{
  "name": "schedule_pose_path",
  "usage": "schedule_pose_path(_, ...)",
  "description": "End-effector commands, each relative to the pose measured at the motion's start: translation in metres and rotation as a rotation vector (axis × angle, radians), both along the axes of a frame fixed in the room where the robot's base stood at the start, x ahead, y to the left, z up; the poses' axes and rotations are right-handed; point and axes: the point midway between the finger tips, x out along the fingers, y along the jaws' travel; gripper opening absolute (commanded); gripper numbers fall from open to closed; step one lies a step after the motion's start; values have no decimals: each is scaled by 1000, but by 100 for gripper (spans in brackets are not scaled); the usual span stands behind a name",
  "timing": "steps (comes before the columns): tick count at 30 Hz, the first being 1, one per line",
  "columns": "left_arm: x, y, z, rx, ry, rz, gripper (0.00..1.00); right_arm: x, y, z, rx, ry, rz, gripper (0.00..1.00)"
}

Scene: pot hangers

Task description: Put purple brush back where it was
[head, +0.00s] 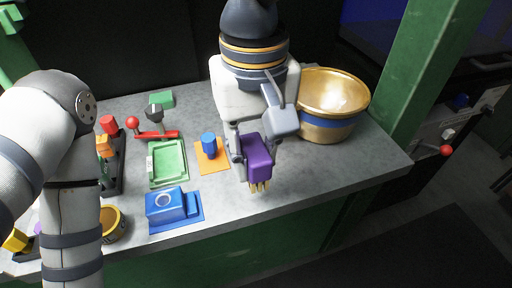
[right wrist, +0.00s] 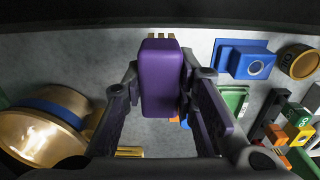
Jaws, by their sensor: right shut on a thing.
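The purple brush (head: 257,158) is held in my right gripper (head: 249,164), with its tan bristles pointing down toward the front of the grey table. In the right wrist view, the purple brush (right wrist: 162,80) sits between both fingers of the right gripper (right wrist: 163,95). I cannot tell whether the bristles touch the table. My left arm comes in at the left and runs out of the bottom edge; its gripper is not in view.
An orange mat with a blue cylinder (head: 208,143), a green tray (head: 168,163) and a blue block with a round hole (head: 172,206) are left of the brush. A gold bowl (head: 331,103) stands behind right. The table's right front (head: 340,175) is clear.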

Motion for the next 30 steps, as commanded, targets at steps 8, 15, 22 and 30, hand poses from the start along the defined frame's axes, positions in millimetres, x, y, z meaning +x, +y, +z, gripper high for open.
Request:
schedule_pose_path(8, -10, 0, -10, -1, 38, 0, 51, 34, -1, -48, -3, 10, 2, 0)
schedule_pose_path(15, -12, 0, -11, 0, 43, 0, 51, 39, -2, -82, -3, 3, 5, 0)
schedule_pose_path(22, -12, 0, -11, 0, 42, 0, 51, 39, -2, -82, -2, 3, 3, 0)
schedule_pose_path(30, -12, 0, -11, 0, 44, 0, 51, 39, -2, -86, -2, 3, 2, 46)
